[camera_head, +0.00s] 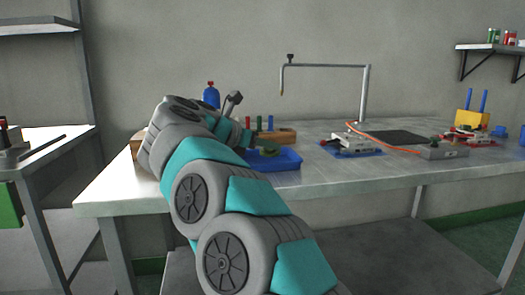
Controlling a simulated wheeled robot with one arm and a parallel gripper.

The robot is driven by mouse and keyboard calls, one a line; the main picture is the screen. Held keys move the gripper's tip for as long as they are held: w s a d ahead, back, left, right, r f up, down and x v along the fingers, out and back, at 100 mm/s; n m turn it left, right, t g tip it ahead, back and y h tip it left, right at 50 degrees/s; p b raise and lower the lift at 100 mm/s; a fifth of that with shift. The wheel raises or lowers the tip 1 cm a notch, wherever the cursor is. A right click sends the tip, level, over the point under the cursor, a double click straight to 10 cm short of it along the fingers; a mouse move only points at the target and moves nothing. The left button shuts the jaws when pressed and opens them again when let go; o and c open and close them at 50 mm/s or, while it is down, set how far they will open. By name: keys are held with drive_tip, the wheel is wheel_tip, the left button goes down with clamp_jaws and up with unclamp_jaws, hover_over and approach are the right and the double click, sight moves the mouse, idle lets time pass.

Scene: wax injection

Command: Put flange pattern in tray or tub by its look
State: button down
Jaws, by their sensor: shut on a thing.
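My gripper (249,141) is at the far end of my arm, over the left part of the worktable, and is small and partly hidden by my own wrist. It is shut on the flange pattern (268,152), a small olive-green piece at its tip. The piece is over or inside a shallow blue container (289,163) near the table's front edge. I cannot tell whether it touches the container's floor. The container's left part is hidden behind my arm.
A wooden rack (287,136) with coloured handles stands behind the blue container. A blue bottle (211,96) and a wooden box (137,145) are partly hidden by my arm. A clamp device (352,143) on a blue mat, an orange hose and a bent pipe stand to the right.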

sight(262, 154)
drive_tip(key=shift+w+a+p, duration=0.2)
drive_tip(key=shift+w, duration=0.35)
drive_tip(key=shift+w+a+p, duration=0.2)
drive_tip(key=shift+w, duration=0.3)
drive_tip(key=shift+w+a+f, duration=0.2)
drive_tip(key=shift+w+f, duration=0.1)
drive_tip(key=shift+w, duration=0.05)
drive_tip(key=shift+f, duration=1.65)
drive_tip(key=shift+f, duration=0.2)
drive_tip(key=c, duration=0.5)
unclamp_jaws()
drive_tip(key=shift+r, duration=0.1)
drive_tip(key=shift+r, duration=0.1)
drive_tip(key=shift+s+a+r, duration=0.1)
drive_tip(key=shift+s, duration=0.05)
drive_tip(key=b+v, duration=0.1)
drive_tip(key=v, duration=1)
drive_tip(key=shift+s+a+r, duration=0.2)
drive_tip(key=shift+s+r, duration=0.05)
